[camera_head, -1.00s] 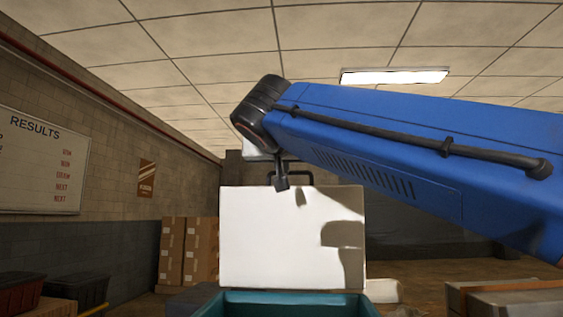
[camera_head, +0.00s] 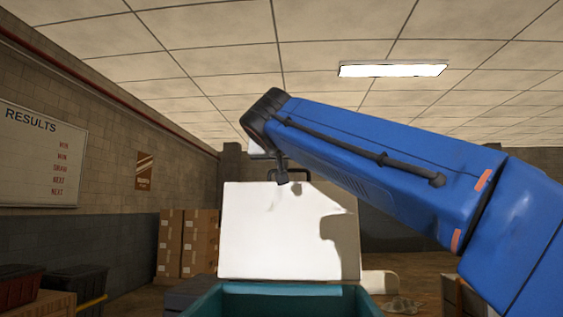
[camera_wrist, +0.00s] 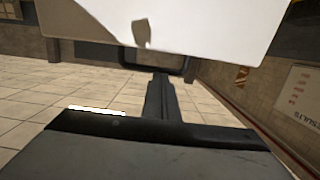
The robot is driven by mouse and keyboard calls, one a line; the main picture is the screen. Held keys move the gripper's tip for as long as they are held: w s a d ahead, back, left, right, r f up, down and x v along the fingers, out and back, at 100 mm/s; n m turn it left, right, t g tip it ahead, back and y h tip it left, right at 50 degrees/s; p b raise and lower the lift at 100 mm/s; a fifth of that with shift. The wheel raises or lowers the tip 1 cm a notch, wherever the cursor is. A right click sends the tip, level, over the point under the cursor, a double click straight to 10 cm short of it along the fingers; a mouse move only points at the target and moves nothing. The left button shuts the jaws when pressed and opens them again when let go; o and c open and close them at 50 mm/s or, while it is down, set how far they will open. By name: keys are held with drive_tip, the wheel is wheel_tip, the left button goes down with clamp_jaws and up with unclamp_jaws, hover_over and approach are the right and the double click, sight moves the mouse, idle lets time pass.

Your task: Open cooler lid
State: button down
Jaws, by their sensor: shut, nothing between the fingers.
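The cooler has a teal body (camera_head: 290,289) at the bottom of the head view. Its white lid (camera_head: 250,235) stands raised, roughly upright, at the back of the body. The lid (camera_wrist: 210,25) also fills the top of the wrist view, with its black handle (camera_wrist: 187,66) on the near edge. In the head view the handle (camera_head: 308,174) is on the lid's top edge. My gripper (camera_head: 282,181) is shut and empty, its tip at the handle and the lid's top edge. In the wrist view the gripper (camera_wrist: 160,80) reaches the handle; whether they touch is unclear.
Stacked cardboard boxes (camera_head: 186,243) stand at the left behind the cooler. Dark bins (camera_head: 75,287) stand at the lower left. A results board (camera_head: 40,157) hangs on the left wall. Open floor (camera_head: 420,265) shows to the right behind the cooler.

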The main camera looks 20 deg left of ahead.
drive_tip(key=x, duration=0.6)
drive_tip(key=shift+d, duration=0.1)
